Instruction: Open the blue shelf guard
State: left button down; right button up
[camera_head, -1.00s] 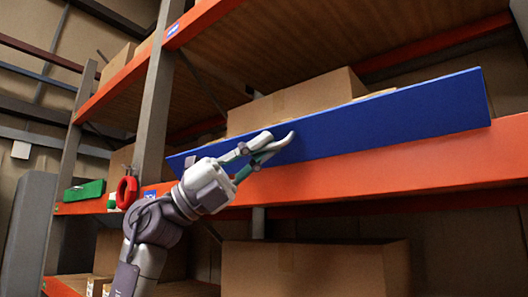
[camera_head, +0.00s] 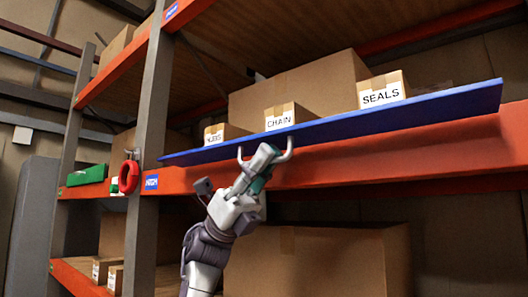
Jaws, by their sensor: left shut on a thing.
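The blue shelf guard (camera_head: 400,117) is a long panel at the front of the middle shelf. It is tipped outward and lies nearly flat, seen almost edge-on from below. A pale grey U-shaped handle (camera_head: 289,148) hangs under it. My left gripper (camera_head: 262,158) is below the guard, shut on the handle's middle; its fingers hide part of the handle. My right gripper is not in view.
Small labelled boxes, CHAIN (camera_head: 289,116), SEALS (camera_head: 382,91) and one more (camera_head: 224,133), stand behind the guard before a large carton (camera_head: 310,84). An orange beam (camera_head: 400,160) runs below. A grey post (camera_head: 147,110) with a red ring (camera_head: 129,177) stands left.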

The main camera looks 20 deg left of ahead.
pick_arm(q)
jog(key=shift+f+m+g, duration=0.1)
jog(key=shift+m+g, duration=0.3)
jog(key=c, duration=1.5)
grip_release()
jog(key=shift+w+a, duration=0.1)
jog(key=v, duration=1.2)
